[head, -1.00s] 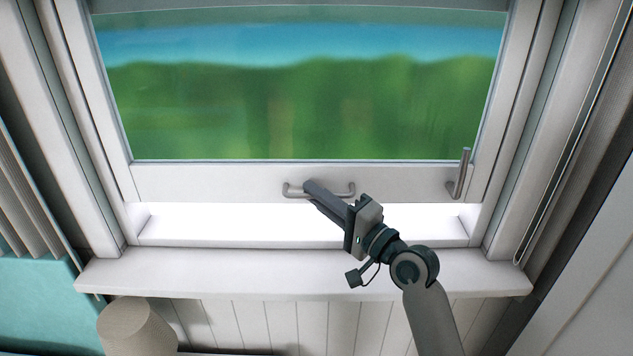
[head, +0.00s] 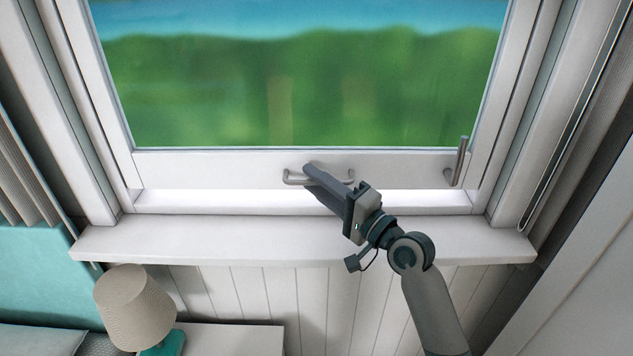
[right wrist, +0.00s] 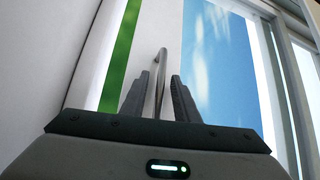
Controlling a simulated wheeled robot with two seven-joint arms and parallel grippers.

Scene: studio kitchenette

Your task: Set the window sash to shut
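The window sash (head: 220,168) is a white frame around a pane with a blurred green and blue outside. Its bottom rail stands a little above the bottom of the window frame, with a narrow bright gap (head: 420,199) below. A grey bar handle (head: 292,179) is fixed on the rail. My right gripper (head: 310,170) is at the middle of this handle. My left gripper is out of view.
A grey upright lever (head: 460,162) sits at the rail's right end. The white sill (head: 200,242) below is bare. Curtains hang at the left.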

